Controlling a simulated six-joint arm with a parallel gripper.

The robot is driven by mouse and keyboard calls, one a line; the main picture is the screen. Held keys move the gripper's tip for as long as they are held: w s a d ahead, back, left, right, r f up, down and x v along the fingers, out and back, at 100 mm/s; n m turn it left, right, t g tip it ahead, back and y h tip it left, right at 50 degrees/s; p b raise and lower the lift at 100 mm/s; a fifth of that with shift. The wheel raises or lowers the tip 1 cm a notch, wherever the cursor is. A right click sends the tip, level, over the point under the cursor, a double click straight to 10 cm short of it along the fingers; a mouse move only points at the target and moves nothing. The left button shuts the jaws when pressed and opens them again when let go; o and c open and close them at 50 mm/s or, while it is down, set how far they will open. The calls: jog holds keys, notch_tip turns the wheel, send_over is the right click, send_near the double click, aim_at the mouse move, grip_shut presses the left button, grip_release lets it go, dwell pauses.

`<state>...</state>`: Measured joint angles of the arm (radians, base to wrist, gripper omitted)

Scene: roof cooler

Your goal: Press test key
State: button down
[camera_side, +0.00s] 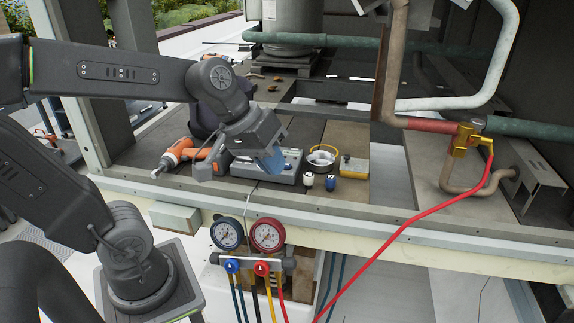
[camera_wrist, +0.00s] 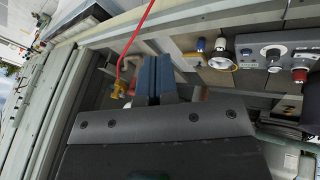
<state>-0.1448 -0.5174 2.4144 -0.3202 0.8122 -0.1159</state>
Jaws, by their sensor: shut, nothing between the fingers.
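A grey control box (camera_side: 291,170) lies on the deck in the side view, partly hidden behind my gripper. In the wrist view the box (camera_wrist: 297,42) is at the right, with several knobs and buttons, one of them red (camera_wrist: 299,75). I cannot tell which of these is the test key. In the wrist view the gripper (camera_wrist: 155,62) points up the picture, apart from the box in that picture. Contact cannot be told.
An orange drill (camera_side: 180,153) lies left of the box. Gauges (camera_side: 248,234) hang at the front edge; a red hose (camera_side: 400,232) runs to a brass valve (camera_side: 465,139).

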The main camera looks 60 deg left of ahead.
jog(key=w+a+n+h, duration=0.1)
jog(key=w+a+n, duration=0.2)
jog(key=w+n, duration=0.3)
jog(key=n+t+y, duration=0.2)
jog(key=n+t, duration=0.2)
jog(key=n, duration=1)
send_over(287, 166)
notch_tip(287, 166, down, 7)
jog(key=shift+a, duration=0.15)
jog(key=shift+f, duration=4.3)
jog(key=shift+f, duration=0.4)
